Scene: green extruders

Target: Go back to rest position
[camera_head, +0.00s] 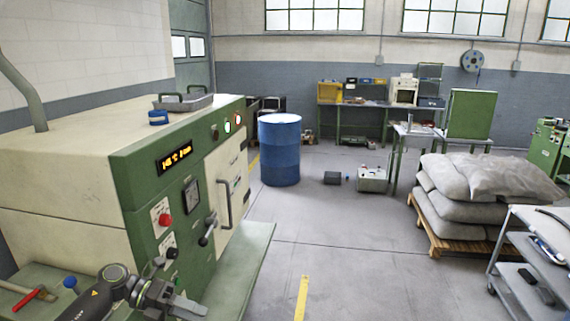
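My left arm comes in at the bottom left, and my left gripper (188,304) is low in front of the green and cream extruder machine (72,146). The grey fingers point right, below the machine's control panel. They are small and partly cut off by the lower picture edge, so I cannot tell whether they are open or shut. I see no object in them. My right arm and gripper are not in view.
The panel carries a lit display (175,157), a red button (165,220) and levers. A blue drum (280,150) stands beyond. Grey sacks (465,208) lie on a pallet (440,241) at right, near a metal cart (520,275). The middle floor (345,235) is clear.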

